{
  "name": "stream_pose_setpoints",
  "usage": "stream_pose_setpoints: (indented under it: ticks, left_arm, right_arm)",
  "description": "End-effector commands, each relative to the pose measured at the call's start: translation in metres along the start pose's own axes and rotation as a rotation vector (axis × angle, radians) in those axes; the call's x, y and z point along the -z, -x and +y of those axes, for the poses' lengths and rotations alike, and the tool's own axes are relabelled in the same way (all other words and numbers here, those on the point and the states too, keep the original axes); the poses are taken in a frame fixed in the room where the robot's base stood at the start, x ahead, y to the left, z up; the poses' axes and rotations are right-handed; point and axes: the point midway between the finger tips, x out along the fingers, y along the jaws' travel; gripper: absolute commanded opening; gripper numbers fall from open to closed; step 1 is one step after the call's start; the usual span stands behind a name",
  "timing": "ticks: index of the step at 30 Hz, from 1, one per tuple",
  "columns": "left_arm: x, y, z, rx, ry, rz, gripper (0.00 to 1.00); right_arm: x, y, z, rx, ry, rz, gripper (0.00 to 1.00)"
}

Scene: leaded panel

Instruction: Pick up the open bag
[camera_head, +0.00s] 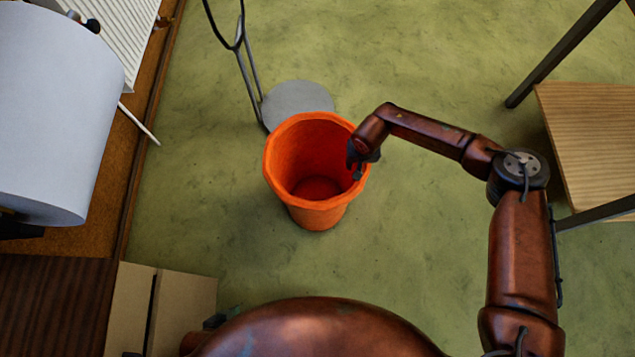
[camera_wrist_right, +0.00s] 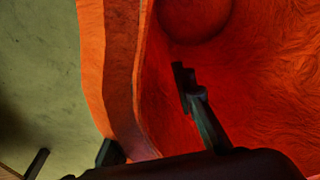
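The open bag (camera_head: 318,170) is an orange, round, bucket-like container standing upright on the green floor, its mouth facing up. It looks empty in the head view. My right gripper (camera_head: 360,162) is at the bag's right rim. In the right wrist view, the bag's wall (camera_wrist_right: 122,75) runs between the spread fingers of my right gripper (camera_wrist_right: 148,118). One finger is over the inside and the other is on the outer side, partly hidden by the wrist. The gripper looks open, with a gap to the wall on the inner side.
A grey round stand base (camera_head: 297,103) with thin poles is just behind the bag. A wooden-topped table (camera_head: 590,140) with dark legs stands at right. A large white roll (camera_head: 50,115) is at left, and a cardboard box (camera_head: 185,305) at lower left. Floor is clear right of the bag.

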Motion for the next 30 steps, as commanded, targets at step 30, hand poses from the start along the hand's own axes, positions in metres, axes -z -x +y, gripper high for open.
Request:
stream_pose_setpoints:
  ticks: [30]
  left_arm:
    - [-0.0009,-0.0034,-0.0001,-0.001,0.001,0.001,0.46]
  right_arm:
    - [0.0001,-0.0051,0.0001,0.0,0.0,0.002,0.24]
